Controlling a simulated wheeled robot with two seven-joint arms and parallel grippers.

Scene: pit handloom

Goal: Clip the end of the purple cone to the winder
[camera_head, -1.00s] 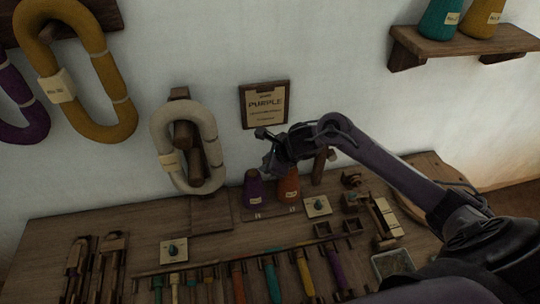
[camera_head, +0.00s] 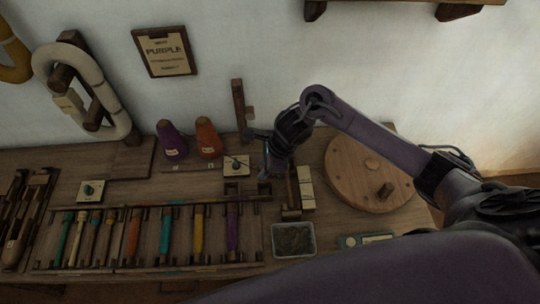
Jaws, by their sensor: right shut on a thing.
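The purple cone (camera_head: 172,140) stands upright at the back of the bench, left of an orange cone (camera_head: 208,138). My right gripper (camera_head: 259,152) is right of both cones, over the back of the bench and apart from them. It is shut on the end of the purple cone, a thread too fine to make out here. The winder appears to be the wooden device with a large round wheel (camera_head: 348,179) and pale blocks (camera_head: 305,187), just right of my gripper. My arm partly covers the wheel. My left gripper is out of view.
A wooden post (camera_head: 239,105) rises just behind my gripper. A rack of coloured bobbins (camera_head: 164,232) fills the bench front. A shallow tray (camera_head: 294,240) lies before the winder. A PURPLE card (camera_head: 164,50) and a pale hank (camera_head: 72,100) hang on the wall.

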